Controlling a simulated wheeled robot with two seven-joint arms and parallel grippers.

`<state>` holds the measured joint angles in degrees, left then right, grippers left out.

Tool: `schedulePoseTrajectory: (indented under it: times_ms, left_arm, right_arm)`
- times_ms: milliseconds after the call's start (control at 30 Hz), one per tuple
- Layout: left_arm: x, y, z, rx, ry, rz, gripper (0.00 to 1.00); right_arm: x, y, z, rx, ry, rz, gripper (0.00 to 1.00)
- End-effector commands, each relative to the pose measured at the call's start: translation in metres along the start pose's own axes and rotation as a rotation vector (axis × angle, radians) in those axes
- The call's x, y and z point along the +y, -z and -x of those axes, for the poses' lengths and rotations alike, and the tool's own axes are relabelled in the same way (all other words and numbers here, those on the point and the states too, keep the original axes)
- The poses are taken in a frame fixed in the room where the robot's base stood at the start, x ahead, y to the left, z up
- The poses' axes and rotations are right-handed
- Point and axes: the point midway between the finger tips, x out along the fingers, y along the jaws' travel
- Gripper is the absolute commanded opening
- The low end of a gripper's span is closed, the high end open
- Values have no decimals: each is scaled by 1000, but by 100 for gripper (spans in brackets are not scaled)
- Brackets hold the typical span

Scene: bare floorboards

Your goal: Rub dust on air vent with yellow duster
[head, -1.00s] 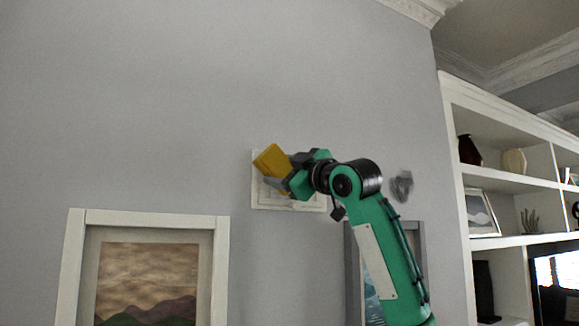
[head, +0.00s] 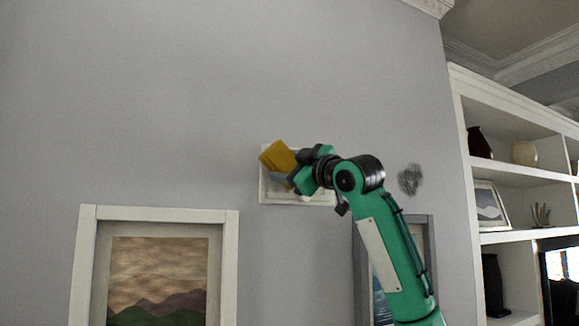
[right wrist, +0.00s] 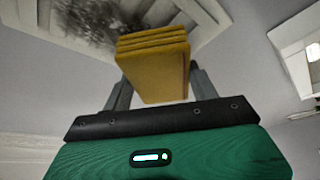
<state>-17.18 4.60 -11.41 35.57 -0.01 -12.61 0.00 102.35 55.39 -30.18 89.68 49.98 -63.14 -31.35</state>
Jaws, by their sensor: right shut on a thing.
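The white square air vent (head: 268,192) is on the grey wall, partly hidden behind my right gripper. It also shows at the top of the right wrist view (right wrist: 213,14), with dark dust (right wrist: 88,20) across its left part. My right gripper (head: 284,168) is shut on the yellow duster (head: 277,156), a ridged block that sticks out beyond the fingers. In the right wrist view the duster (right wrist: 153,70) sits between both fingers, its far end overlapping the vent. I cannot tell whether it touches the vent. My left gripper is not in view.
A dark grey smudge (head: 410,179) is on the wall right of the vent. A framed landscape picture (head: 88,265) is at lower left, and another frame (head: 430,250) is partly behind my right arm. White shelves (head: 515,173) stand at the right. The upper wall is clear.

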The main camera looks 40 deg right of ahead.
Motion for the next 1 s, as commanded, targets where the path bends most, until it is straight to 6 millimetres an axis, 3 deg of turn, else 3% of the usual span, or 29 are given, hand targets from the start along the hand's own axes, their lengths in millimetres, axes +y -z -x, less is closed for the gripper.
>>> schedulePoseTrajectory:
  times_ms: [1000]
  left_arm:
    - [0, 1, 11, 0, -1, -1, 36]
  right_arm:
    - [0, -8, -19, 0, 0, 0, 41]
